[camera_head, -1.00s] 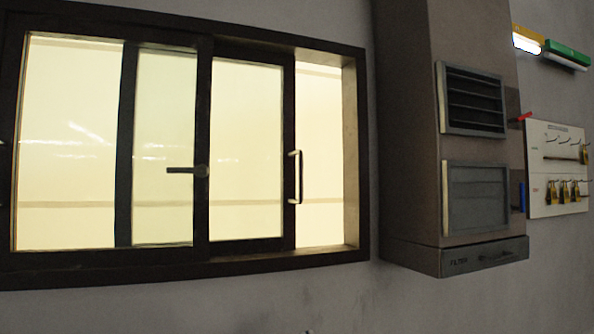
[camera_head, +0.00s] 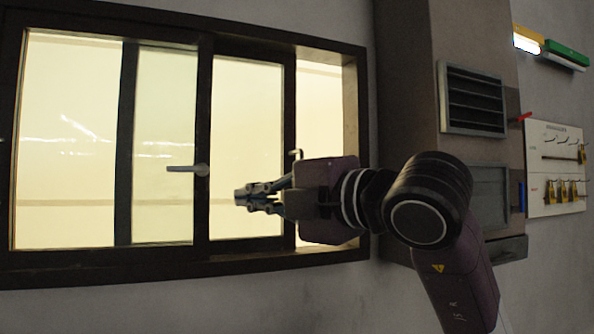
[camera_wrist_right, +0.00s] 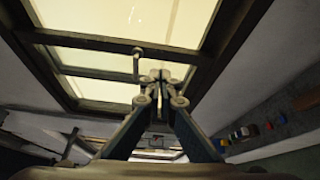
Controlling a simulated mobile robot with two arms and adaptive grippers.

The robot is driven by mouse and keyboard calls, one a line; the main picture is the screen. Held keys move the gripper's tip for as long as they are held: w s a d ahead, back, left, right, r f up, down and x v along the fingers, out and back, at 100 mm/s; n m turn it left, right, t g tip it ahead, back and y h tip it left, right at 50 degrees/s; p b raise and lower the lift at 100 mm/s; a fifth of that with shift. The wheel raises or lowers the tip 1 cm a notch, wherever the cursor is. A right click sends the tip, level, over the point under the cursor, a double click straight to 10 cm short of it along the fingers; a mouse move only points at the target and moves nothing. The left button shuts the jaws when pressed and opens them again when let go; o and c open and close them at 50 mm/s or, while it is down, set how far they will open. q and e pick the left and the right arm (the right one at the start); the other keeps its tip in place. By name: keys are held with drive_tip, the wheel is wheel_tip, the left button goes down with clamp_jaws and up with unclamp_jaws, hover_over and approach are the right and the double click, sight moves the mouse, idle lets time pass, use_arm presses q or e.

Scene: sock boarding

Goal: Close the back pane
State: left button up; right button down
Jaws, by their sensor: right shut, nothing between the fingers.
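A dark-framed window (camera_head: 310,45) holds two overlapping sliding panes. The back pane (camera_head: 245,120) appears to be the one reaching from behind the left pane to a dark stile (camera_head: 289,110) with an upright bar handle (camera_head: 297,154). A gap (camera_head: 318,110) shows between that stile and the right jamb. The left pane (camera_head: 70,130) has a lever handle (camera_head: 188,168) pointing left on its stile. My right gripper (camera_head: 240,197) is shut and empty in front of the back pane, hiding most of the bar handle. Its fingertips (camera_wrist_right: 160,77) show in the wrist view. My left gripper is out of view.
A grey-brown cabinet (camera_head: 405,120) with a louvred vent (camera_head: 474,100) juts out right of the window, partly behind my right arm. A key board (camera_head: 557,165) hangs further right. Several small coloured items (camera_wrist_right: 250,130) lie at the right in the wrist view.

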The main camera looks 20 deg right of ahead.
drive_tip(key=s+d+r+m+t+h, duration=0.1)
drive_tip(key=d+r+m+t+h, duration=0.1)
drive_tip(key=d+r+m+h, duration=0.45)
drive_tip(key=w+f+n+y+p, duration=0.1)
drive_tip(key=w+n+p, duration=0.1)
drive_tip(key=w+p, duration=0.6)
drive_tip(key=w+d+b, duration=0.1)
drive_tip(key=d+b, duration=0.3)
drive_tip(key=d, duration=1.4)
drive_tip(key=shift+w+f, duration=0.3)
drive_tip(key=shift+f, duration=0.1)
